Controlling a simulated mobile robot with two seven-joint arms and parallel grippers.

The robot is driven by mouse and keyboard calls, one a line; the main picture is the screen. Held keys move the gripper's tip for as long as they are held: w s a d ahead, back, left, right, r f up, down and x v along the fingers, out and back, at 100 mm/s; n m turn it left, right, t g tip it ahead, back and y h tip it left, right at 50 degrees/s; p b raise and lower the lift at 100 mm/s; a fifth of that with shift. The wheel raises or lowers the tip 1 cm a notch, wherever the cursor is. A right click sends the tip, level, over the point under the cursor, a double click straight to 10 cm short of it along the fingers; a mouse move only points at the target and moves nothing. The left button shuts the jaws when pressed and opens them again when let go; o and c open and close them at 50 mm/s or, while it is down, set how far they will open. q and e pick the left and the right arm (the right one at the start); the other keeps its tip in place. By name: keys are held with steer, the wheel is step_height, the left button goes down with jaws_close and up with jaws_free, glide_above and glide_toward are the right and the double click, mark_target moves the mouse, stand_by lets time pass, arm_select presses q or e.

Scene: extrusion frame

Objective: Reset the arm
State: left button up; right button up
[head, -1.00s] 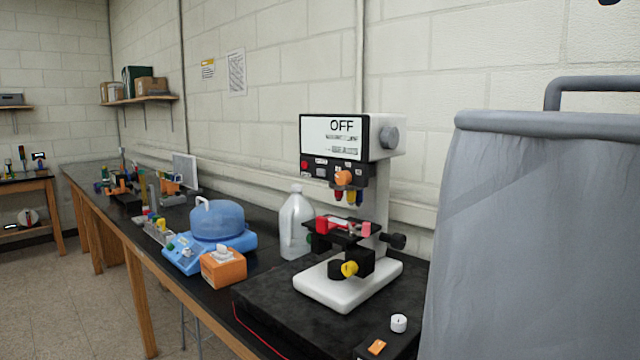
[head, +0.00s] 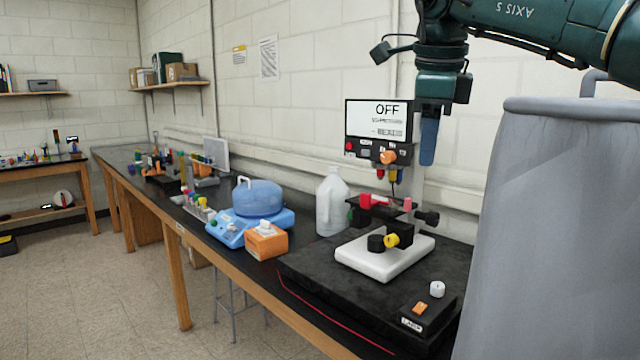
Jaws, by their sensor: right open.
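My right arm comes in from the upper right, a dark green arm with "AXIS 5" on its link. Its right gripper (head: 428,150) points down with blue fingers, seen edge-on, so the gap between them is hidden. The gripper is open, and I see nothing held in it. In the picture it overlaps the right side of the microscope (head: 385,257), a white device whose screen reads "OFF". I cannot tell whether the gripper touches it. My left gripper is out of view.
The microscope stands on a black slab (head: 310,265) with a small switch box (head: 428,312) in front. A white jug (head: 332,205), an orange tissue box (head: 266,243) and a blue-domed device (head: 258,198) stand to the left. A grey covered object (head: 570,220) fills the right side.

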steer(key=s+a+f+n+g+y, duration=0.15)
steer(key=a+f+g+y, duration=0.35)
steer(key=a+f, duration=1.4)
steer(key=s+a+f+m+y, duration=1.1)
steer(key=s+a+y, duration=0.1)
steer(key=a+y, duration=0.3)
steer(key=d+f+m+t+h, duration=1)
steer(key=d+f+m+t, duration=0.75)
steer(key=m, duration=1.15)
steer(key=s+d+f+m+g+h, duration=0.6)
steer(key=s+d+f+m, duration=0.2)
steer(key=s+d+f, duration=0.6)
steer(key=shift+s+d+f+h, duration=0.35)
steer(key=shift+d+f, duration=0.1)
steer(key=shift+d, duration=0.1)
